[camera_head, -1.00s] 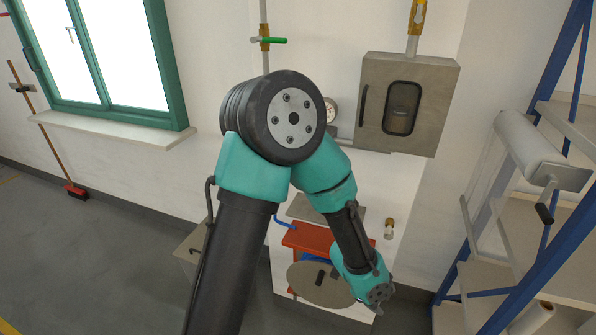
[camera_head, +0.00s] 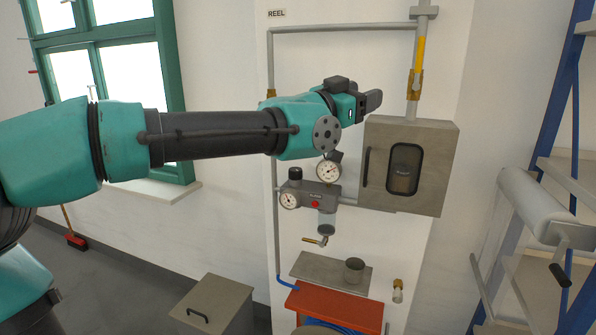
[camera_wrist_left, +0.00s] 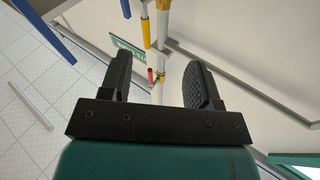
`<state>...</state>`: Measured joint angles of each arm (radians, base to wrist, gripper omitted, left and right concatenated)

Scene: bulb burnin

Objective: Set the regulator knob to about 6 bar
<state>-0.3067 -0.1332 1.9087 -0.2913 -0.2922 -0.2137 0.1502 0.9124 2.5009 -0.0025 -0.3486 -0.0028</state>
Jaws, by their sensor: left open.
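The regulator assembly (camera_head: 314,192) is fixed to the white wall, left of and below the grey cabinet. It carries two round gauges, an upper one (camera_head: 328,171) and a lower left one (camera_head: 289,200), plus a red button-like part. A small black knob (camera_head: 295,173) stands on its left top; another dark part shows behind the upper gauge. The gauge readings are too small to tell. My left gripper (camera_head: 372,101) is above the regulator, beside the cabinet's upper left corner, touching neither visibly. In the left wrist view its fingers (camera_wrist_left: 160,65) are apart and empty.
The grey cabinet (camera_head: 410,165) with a dark window juts out right of the regulator. A yellow-marked pipe (camera_head: 419,58) rises above it. A red bench (camera_head: 335,308) and a grey shelf (camera_head: 330,272) with a cup are below. Blue shelving (camera_head: 548,170) stands at the right.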

